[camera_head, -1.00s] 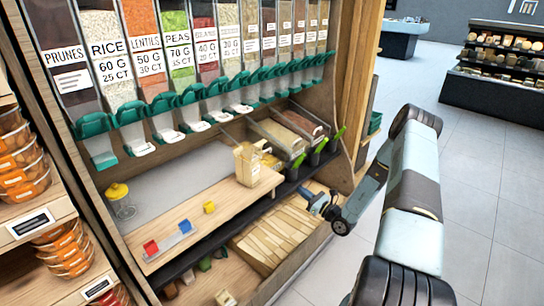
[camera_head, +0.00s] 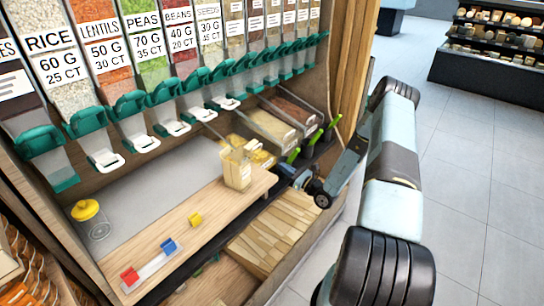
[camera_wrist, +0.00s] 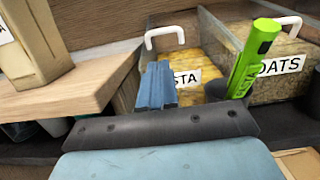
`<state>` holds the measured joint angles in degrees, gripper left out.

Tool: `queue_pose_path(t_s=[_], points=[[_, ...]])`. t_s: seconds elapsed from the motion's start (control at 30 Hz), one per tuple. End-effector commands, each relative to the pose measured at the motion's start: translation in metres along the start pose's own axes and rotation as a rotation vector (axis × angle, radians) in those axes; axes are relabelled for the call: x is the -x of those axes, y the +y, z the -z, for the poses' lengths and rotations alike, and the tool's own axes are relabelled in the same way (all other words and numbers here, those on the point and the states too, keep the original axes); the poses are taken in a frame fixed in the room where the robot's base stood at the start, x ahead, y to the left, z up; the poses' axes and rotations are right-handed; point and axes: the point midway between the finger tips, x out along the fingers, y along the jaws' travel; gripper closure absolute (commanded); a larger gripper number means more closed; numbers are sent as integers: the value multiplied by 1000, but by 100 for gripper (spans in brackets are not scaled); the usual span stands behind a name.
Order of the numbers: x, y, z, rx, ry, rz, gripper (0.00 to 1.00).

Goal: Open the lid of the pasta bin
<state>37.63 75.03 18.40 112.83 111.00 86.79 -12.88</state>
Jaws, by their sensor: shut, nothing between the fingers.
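The pasta bin shows in the wrist view with a white label (camera_wrist: 187,78) ending in "STA", yellow pasta and a white handle (camera_wrist: 163,38) at its top. In the head view my gripper (camera_head: 303,178) is at the shelf edge near the bins.
A green scoop (camera_wrist: 254,56) stands right of my fingers, before the oats bin (camera_wrist: 285,80). Floor at right is clear.

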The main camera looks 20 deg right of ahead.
Motion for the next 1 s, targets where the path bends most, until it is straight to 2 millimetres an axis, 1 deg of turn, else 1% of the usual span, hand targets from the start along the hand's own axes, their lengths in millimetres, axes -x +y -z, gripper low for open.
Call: queue_pose_path(t_s=[0.17, 0.5, 0.7, 0.83, 1.0], points=[[-20, -4, -1, 3, -1, 6, 100], [-79, -6, -1, 4, -1, 8, 100], [-109, -6, -1, 3, -1, 9, 100], [-122, -7, -1, 3, -1, 9, 100], [-129, -7, -1, 3, -1, 10, 100]])
